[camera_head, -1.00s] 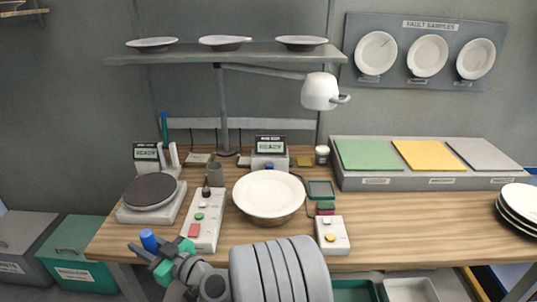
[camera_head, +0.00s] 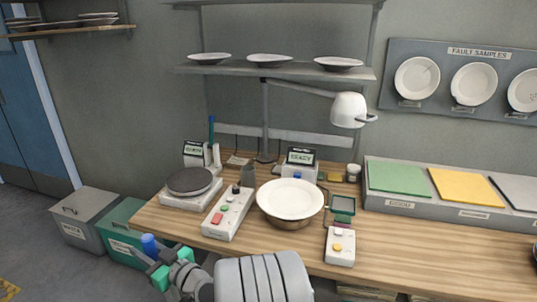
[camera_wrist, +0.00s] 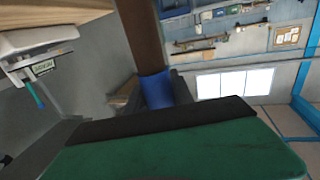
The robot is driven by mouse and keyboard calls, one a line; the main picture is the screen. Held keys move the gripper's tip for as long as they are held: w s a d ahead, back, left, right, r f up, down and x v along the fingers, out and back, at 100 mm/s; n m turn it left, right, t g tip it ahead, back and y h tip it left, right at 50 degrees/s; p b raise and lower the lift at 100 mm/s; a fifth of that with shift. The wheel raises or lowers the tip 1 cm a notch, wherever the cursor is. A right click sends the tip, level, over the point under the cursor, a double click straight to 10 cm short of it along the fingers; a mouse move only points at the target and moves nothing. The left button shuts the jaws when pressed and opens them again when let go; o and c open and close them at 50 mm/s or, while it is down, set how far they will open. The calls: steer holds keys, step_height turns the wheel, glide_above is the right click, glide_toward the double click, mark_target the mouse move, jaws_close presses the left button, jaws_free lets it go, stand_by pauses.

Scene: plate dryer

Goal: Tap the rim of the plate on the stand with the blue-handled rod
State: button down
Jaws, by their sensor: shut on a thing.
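The white plate (camera_head: 290,197) lies face up on its round brown stand (camera_head: 287,223) in the middle of the bench. My gripper (camera_head: 166,264) is low at the front left, beyond the bench's front edge and well apart from the plate. It is shut on the blue-handled rod (camera_head: 149,244), whose blue end stands up from the jaws. In the wrist view the rod's blue part (camera_wrist: 157,90) is beside the dark and green finger, with a brown length (camera_wrist: 140,38) running to the top edge. The rod's far end is out of that view.
Left of the plate are a button box (camera_head: 229,213) and a round dark-topped scale (camera_head: 190,182). A second button box (camera_head: 340,246) stands at the right front. The lamp head (camera_head: 349,109) hangs above, right of the plate. Bins (camera_head: 85,215) stand on the floor at left.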

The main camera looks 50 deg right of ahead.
steer(key=s+d+r+m+g+h+p, duration=0.1)
steer(key=s+d+r+m+h, duration=0.3)
steer(key=d, duration=1)
steer(key=s+d+r+m+g+h+p, duration=0.1)
steer(key=s+d+r+m+g+h, duration=0.15)
steer(key=d+r+h, duration=0.75)
steer(key=s+d+r+m+g+p, duration=0.1)
steer(key=s+d+m, duration=0.25)
steer(key=d, duration=1.45)
step_height(320, 180, down, 6)
steer(key=b, duration=0.2)
steer(key=shift+s+b, duration=0.35)
steer(key=shift+t, duration=0.25)
steer(key=shift+f+b, duration=0.5)
steer(key=shift+b, duration=0.35)
step_height(320, 180, up, 7)
steer(key=p, duration=0.2)
steer(key=shift+r, duration=0.15)
